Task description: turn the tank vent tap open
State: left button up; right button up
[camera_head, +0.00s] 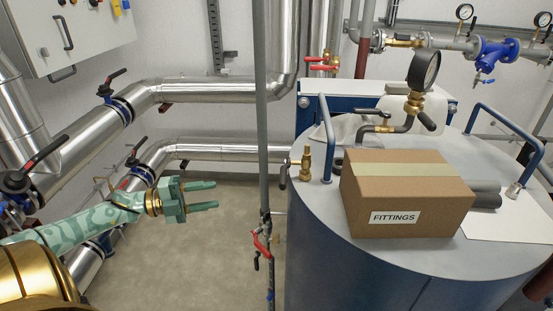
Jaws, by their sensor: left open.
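The tank (330,225) is a blue cylinder with a grey top at the right. Several taps show, and I cannot tell for certain which is the vent tap. A small brass fitting (306,164) stands upright at the left of the tank top. A brass tap with a dark lever (372,113) sits on a bent pipe behind the box, below a pressure gauge (423,70); the box hides part of that pipework. My left gripper (210,195) is open and empty, left of the tank and apart from every tap. My right gripper is out of view.
A vertical grey pipe (262,110) with a red-handled tap (262,243) stands between my left gripper and the tank. Silver pipes (215,90) run along the wall.

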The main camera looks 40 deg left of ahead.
aim_at(283, 179)
pick_arm(q)
jog(key=s+d+r+m+g+h+p, duration=0.1)
jog(key=d+r+m+g+h, duration=0.3)
jog(key=r, duration=0.5)
jog(key=shift+m+y, duration=0.4)
jog(key=shift+m, duration=0.1)
jog(key=p+x, duration=0.1)
jog(key=x, duration=1.5)
jog(key=shift+s+d+r, duration=0.1)
jog(key=shift+d+r, duration=0.05)
jog(key=shift+d, duration=0.1)
grip_shut()
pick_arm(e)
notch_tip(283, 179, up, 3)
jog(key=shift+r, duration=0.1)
